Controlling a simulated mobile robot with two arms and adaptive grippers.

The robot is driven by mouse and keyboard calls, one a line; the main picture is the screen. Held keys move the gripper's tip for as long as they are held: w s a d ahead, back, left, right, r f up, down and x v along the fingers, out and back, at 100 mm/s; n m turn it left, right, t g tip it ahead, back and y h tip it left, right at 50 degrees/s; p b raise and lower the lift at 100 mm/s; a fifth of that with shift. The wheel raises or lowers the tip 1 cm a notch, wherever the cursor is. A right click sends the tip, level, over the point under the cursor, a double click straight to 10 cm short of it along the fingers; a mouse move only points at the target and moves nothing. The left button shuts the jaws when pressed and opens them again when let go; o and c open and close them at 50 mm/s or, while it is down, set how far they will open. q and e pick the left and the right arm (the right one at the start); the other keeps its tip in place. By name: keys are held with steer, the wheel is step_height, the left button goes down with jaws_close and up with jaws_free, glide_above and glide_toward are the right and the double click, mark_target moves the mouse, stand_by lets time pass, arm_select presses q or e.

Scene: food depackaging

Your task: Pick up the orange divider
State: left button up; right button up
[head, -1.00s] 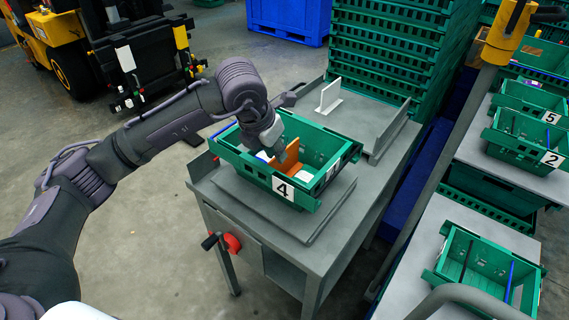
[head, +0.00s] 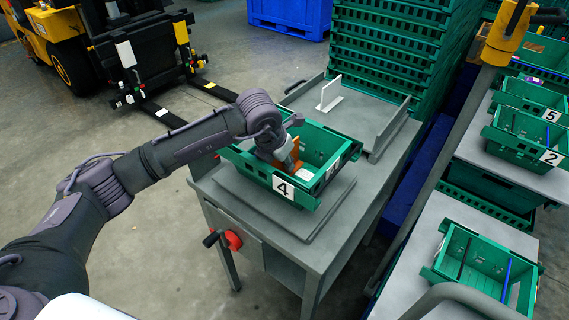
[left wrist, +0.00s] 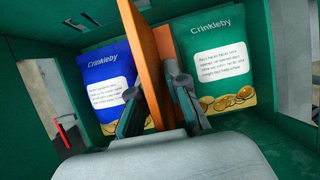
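The orange divider (head: 295,152) stands in the green crate marked 4 (head: 312,186), on the grey workbench. It is partly hidden by my left gripper (head: 286,162), which reaches down into the crate. In the left wrist view the divider (left wrist: 143,50) runs between the two fingers of my left gripper (left wrist: 154,88). The fingertips press close on both its faces, and it looks held. A blue Crinkleby bag (left wrist: 101,72) lies left of the divider and a green Crinkleby bag (left wrist: 215,60) right of it. My right gripper is not in view.
A white upright piece (head: 329,93) stands on the grey tray (head: 362,118) behind the crate. Stacked green crates (head: 385,50) rise at the back. A grey post (head: 450,150) and further crates, marked 2 (head: 527,140) and 5 (head: 533,98), are on the right.

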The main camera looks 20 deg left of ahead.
arm_select(q)
jaws_close()
